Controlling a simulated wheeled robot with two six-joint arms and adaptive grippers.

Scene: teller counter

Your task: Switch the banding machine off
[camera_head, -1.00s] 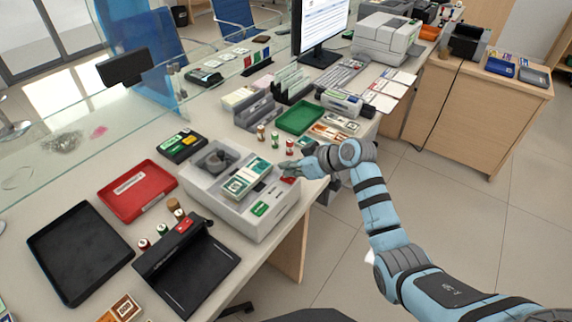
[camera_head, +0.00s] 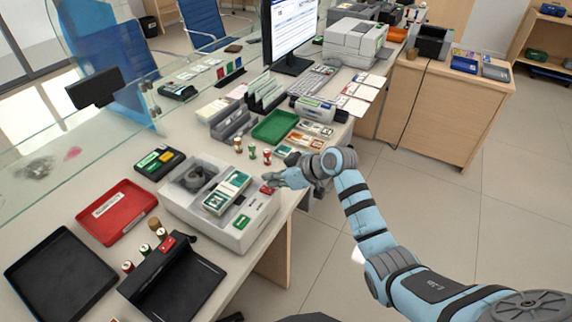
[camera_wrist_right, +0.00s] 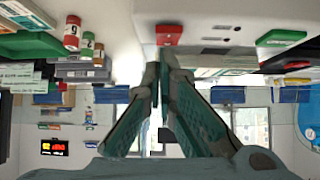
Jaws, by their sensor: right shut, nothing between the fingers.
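The banding machine (camera_head: 222,236) is a light grey box on the counter, with a dark tape roll (camera_head: 196,178) and a banded green-and-white stack (camera_head: 226,192) on top. A green button-like pad (camera_head: 242,221) and a red one (camera_head: 266,190) sit at its right end. The right wrist view also shows the red pad (camera_wrist_right: 169,34) and the green pad (camera_wrist_right: 281,37). My right gripper (camera_head: 268,181) is shut and empty, close to the red pad at the machine's right end. I cannot tell whether the fingertips touch it. My left gripper is not in view.
A glass screen runs along the left. Open floor lies to the right.

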